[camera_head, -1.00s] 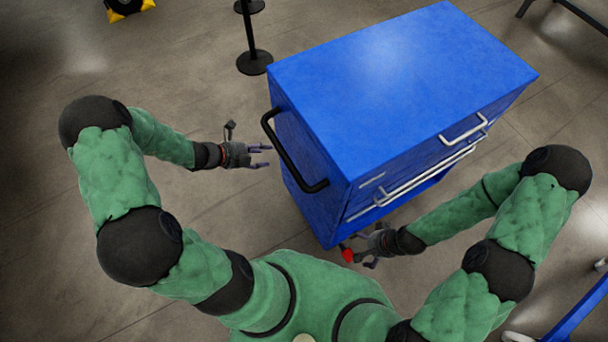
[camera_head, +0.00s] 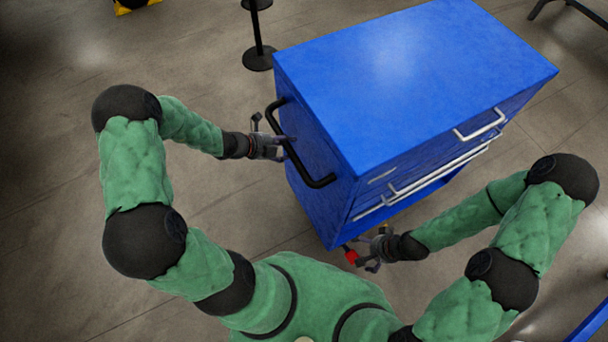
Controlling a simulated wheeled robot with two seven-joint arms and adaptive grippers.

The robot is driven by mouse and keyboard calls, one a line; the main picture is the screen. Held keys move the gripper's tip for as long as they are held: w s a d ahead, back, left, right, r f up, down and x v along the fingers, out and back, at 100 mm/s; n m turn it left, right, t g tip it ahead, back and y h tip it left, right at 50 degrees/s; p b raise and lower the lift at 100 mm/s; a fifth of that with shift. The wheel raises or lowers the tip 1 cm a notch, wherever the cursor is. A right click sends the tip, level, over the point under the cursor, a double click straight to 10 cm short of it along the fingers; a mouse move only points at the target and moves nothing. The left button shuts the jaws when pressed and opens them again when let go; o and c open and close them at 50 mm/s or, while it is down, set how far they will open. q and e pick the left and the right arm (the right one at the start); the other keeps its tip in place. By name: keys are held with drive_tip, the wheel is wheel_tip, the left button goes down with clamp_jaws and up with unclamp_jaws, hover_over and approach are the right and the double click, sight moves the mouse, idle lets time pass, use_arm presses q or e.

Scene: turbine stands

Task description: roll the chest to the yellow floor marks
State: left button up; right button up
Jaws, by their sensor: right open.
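The blue chest (camera_head: 410,80) stands upright in the middle right, with pale drawer handles on its front side. A black bar handle (camera_head: 308,164) is on its left side. My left gripper (camera_head: 286,147) is at this handle, its fingers open and overlapping the bar's middle in the picture; I cannot tell whether they touch it. My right gripper (camera_head: 366,262) is open, low by the chest's near bottom corner. It is beside a small red part (camera_head: 351,257) there; contact is unclear. No yellow floor marks are clearly seen.
A black post (camera_head: 258,50) on a round base stands behind the chest to the left. A yellow and black object (camera_head: 130,6) is cut off at the top left. A blue frame (camera_head: 590,325) is at the lower right corner.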

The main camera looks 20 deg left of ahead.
use_arm(q)
drive_tip(key=shift+w+r, duration=0.15)
drive_tip(key=shift+r, duration=0.15)
drive_tip(key=shift+w+r+p, duration=0.1)
drive_tip(key=shift+p, duration=0.25)
